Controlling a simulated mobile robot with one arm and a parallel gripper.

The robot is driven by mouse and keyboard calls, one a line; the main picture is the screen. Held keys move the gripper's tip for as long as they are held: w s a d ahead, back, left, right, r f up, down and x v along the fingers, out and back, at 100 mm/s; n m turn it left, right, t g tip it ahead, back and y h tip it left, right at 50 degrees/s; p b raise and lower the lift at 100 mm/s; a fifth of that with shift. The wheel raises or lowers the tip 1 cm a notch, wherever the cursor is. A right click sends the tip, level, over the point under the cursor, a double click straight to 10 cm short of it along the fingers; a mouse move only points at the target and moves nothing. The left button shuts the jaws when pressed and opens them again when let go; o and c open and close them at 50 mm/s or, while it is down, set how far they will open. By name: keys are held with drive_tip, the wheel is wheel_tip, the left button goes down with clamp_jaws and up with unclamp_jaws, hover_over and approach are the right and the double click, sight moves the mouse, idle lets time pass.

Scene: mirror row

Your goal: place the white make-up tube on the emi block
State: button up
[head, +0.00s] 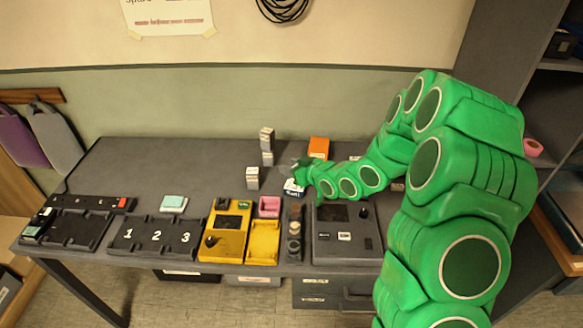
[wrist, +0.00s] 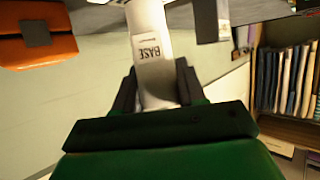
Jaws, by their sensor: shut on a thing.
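My gripper (wrist: 156,95) is shut on a white tube (wrist: 154,60) with dark lettering that reads BASE, seen between the fingers in the wrist view. In the head view my gripper (head: 298,170) is over the back middle of the table, and the tube is too small there to tell apart. A small white block with blue lettering (head: 294,188) is just below and in front of the gripper; its word is blurred but looks like "Emi". Part of it is hidden by my gripper. I cannot tell the gap between tube and block.
White stacked blocks (head: 267,139) and another white block (head: 252,177) stand left of my gripper. An orange block (head: 318,147) is behind it. A grey console (head: 345,248), yellow trays (head: 263,243) and a black numbered tray (head: 157,236) line the front of the table (head: 150,165).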

drive_tip(key=shift+f, duration=0.25)
drive_tip(key=o, duration=1)
drive_tip(key=shift+r, duration=0.2)
drive_tip(key=v, duration=1.2)
